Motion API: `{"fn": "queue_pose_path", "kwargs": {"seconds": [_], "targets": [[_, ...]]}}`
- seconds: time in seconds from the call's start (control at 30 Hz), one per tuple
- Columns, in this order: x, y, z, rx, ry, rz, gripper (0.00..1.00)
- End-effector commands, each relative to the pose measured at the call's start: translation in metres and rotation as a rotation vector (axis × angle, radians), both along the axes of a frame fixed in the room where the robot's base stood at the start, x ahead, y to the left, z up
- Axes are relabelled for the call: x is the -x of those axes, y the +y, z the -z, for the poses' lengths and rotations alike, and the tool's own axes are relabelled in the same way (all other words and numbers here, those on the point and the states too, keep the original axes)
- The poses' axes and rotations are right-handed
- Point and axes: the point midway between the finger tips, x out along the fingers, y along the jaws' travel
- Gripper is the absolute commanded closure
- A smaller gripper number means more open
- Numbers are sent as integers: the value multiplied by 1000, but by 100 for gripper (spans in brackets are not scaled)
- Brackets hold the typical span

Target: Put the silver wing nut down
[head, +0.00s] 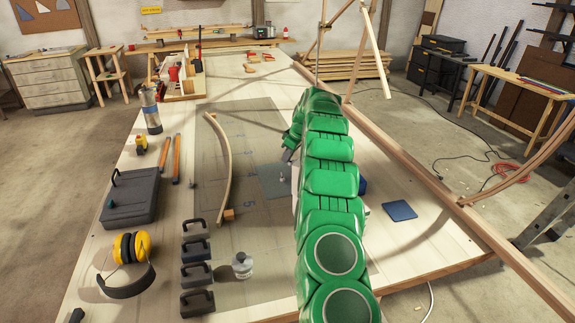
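My green arm reaches away from me over the long pale workbench (160,240). Its far end bends down to the left, where a small grey part of my gripper (288,154) shows. The fingertips are mostly hidden behind the arm, so I cannot tell if they are open or shut. A tiny silvery piece (281,180), perhaps the wing nut, shows just below the gripper over a grey-blue square pad (268,187). It is too small to tell its shape, or whether it is held or resting.
A curved lath (224,160) lies left of the pad. Several dark clamps or weights (197,276), a white bottle (242,265), yellow earmuffs (131,247) and a dark case (132,197) stand nearer.

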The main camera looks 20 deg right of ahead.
Motion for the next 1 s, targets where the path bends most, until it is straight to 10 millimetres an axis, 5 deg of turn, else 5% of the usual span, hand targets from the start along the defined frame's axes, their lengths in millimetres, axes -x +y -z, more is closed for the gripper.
{"fn": "queue_pose_path", "kwargs": {"seconds": [0.3,0.67,0.83,1.0], "targets": [[1,1,37,-1,3,-1,100],[0,0,39,0,1,0,100],[0,0,39,-1,1,0,74],[0,0,39,0,0,0,71]]}}
